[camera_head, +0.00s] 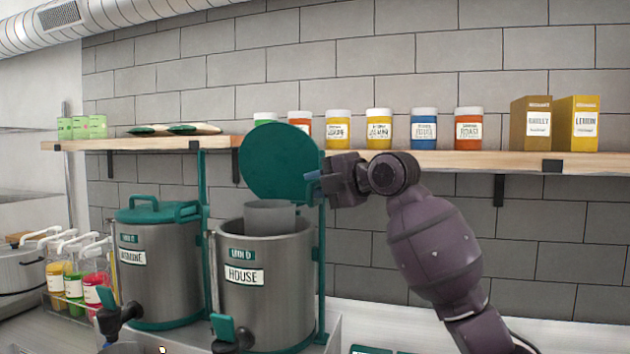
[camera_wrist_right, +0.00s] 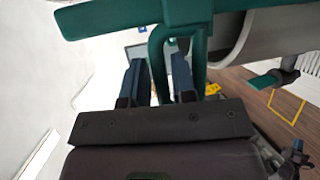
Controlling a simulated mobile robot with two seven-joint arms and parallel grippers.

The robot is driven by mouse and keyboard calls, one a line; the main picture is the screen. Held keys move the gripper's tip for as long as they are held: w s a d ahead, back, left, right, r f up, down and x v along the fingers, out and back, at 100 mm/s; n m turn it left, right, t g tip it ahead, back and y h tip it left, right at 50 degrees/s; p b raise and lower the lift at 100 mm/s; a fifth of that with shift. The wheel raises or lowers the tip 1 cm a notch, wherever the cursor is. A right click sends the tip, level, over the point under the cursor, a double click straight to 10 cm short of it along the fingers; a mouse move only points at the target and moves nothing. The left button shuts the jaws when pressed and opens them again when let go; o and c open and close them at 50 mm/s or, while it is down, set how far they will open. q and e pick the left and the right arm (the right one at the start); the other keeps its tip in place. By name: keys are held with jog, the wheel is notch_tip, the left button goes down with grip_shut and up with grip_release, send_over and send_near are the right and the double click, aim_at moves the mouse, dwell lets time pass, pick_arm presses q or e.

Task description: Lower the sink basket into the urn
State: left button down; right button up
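The urn (camera_head: 265,295), a steel cylinder labelled HOUSE, stands open at the centre left of the head view. A plain grey cylinder (camera_head: 270,217), which looks like the sink basket, sits in its mouth with its top above the rim. Its lower part is hidden inside. The green lid (camera_head: 279,160) stands raised above the urn. My right gripper (camera_head: 318,178) is beside the lid's right edge. In the right wrist view its fingers (camera_wrist_right: 161,82) are close together around one bar of the green lid handle (camera_wrist_right: 157,50). My left gripper is in neither view.
A second urn (camera_head: 160,270) with its lid closed stands close on the left. Syrup bottles (camera_head: 75,283) stand further left. A shelf (camera_head: 450,160) with several jars and two boxes runs behind my right arm. The counter (camera_head: 385,325) right of the urns looks mostly clear.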

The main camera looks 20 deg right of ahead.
aim_at(281, 220)
jog(key=shift+w+a, duration=0.15)
jog(key=shift+w, duration=0.15)
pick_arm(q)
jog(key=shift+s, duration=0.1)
pick_arm(e)
jog(key=shift+c, duration=0.3)
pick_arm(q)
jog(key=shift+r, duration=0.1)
pick_arm(e)
grip_shut()
pick_arm(q)
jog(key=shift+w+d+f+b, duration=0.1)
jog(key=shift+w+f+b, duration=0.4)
jog(key=shift+b, duration=0.7)
pick_arm(e)
notch_tip(281, 220, down, 7)
jog(key=shift+r, duration=0.15)
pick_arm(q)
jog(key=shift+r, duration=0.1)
pick_arm(e)
jog(key=shift+o, duration=0.3)
grip_release()
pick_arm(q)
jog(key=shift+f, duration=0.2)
pick_arm(e)
jog(key=shift+s, duration=0.1)
